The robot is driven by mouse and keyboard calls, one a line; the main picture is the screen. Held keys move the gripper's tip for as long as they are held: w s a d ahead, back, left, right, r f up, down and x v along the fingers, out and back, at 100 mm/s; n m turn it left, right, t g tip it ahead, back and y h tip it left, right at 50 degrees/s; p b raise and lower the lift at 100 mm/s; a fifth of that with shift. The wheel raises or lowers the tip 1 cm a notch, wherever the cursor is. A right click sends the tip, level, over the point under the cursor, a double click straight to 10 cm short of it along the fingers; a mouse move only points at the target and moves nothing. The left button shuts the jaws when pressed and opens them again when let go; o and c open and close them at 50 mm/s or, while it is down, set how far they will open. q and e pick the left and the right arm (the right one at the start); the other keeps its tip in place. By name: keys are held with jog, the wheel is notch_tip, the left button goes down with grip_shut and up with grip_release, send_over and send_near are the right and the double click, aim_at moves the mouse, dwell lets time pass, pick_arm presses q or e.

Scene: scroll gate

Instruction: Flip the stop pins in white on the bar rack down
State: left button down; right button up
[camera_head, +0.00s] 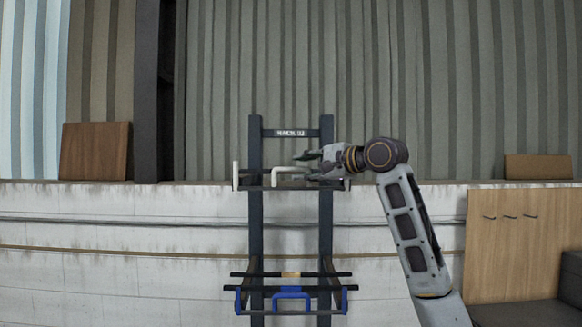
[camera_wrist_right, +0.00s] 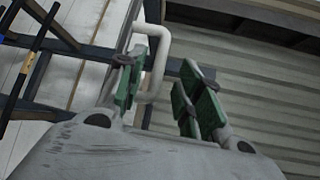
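The dark bar rack (camera_head: 255,225) stands upright in the head view, with two posts and crossbars. On its upper bar a white stop pin (camera_head: 235,175) stands upright at the left end. A white bent handle (camera_head: 290,170) sits at the middle of that bar. A white bent rod (camera_wrist_right: 160,60) passes by the left finger; contact cannot be told. My left gripper is not in view.
Lower on the rack are a blue handle (camera_head: 291,296) and blue end pins (camera_head: 238,300). A low white wall (camera_head: 120,255) and a corrugated wall stand behind. A wooden panel with hooks (camera_head: 515,245) is at the right. Left of the rack is free.

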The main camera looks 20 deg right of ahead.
aim_at(293, 169)
jog(key=shift+p+x, duration=0.8)
jog(key=shift+x, duration=2)
jog(key=shift+c, duration=0.3)
grip_shut()
